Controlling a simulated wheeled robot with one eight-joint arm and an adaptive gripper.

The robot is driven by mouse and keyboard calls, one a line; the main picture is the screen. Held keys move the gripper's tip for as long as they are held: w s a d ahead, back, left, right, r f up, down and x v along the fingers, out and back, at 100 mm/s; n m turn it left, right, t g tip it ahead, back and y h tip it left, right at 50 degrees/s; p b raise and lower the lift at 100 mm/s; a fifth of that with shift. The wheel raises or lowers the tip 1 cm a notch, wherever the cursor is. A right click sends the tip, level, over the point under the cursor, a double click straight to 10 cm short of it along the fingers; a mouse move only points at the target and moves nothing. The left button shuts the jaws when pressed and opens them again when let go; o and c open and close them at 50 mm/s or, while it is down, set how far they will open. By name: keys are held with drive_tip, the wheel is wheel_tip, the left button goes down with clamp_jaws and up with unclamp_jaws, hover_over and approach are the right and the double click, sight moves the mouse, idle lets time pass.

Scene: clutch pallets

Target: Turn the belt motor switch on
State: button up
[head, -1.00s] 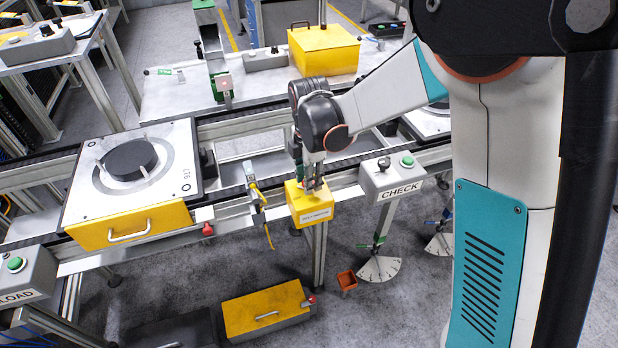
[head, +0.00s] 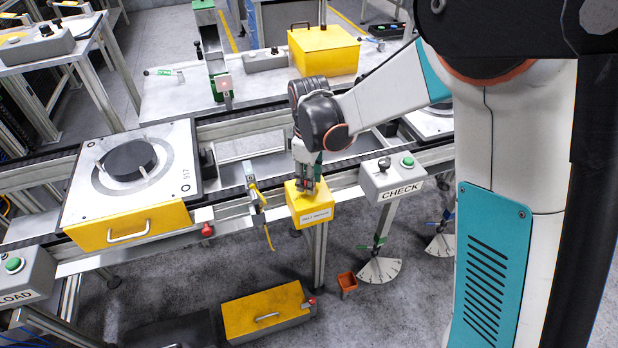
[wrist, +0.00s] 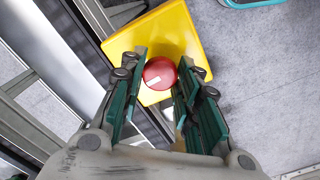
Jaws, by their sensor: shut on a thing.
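The belt motor switch is a red round knob (wrist: 160,73) with a white mark towards its lower left in the wrist view. It sits on top of a yellow box (wrist: 190,32), which also shows in the head view (head: 311,208) with a white label on its front. My gripper (wrist: 161,75) points down at the box, its green-sided fingers on either side of the knob and shut on it. In the head view my gripper (head: 308,187) hides most of the knob.
A grey CHECK box (head: 391,178) with a green button stands just right of the yellow box. A hanging yellow-handled device (head: 256,190) is close on the left. The conveyor rail (head: 230,206) runs behind. A pallet with a black disc (head: 128,160) rests further left.

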drive_tip(key=shift+m, duration=0.6)
drive_tip(key=o, duration=1.1)
wheel_tip(320, 180, up, 12)
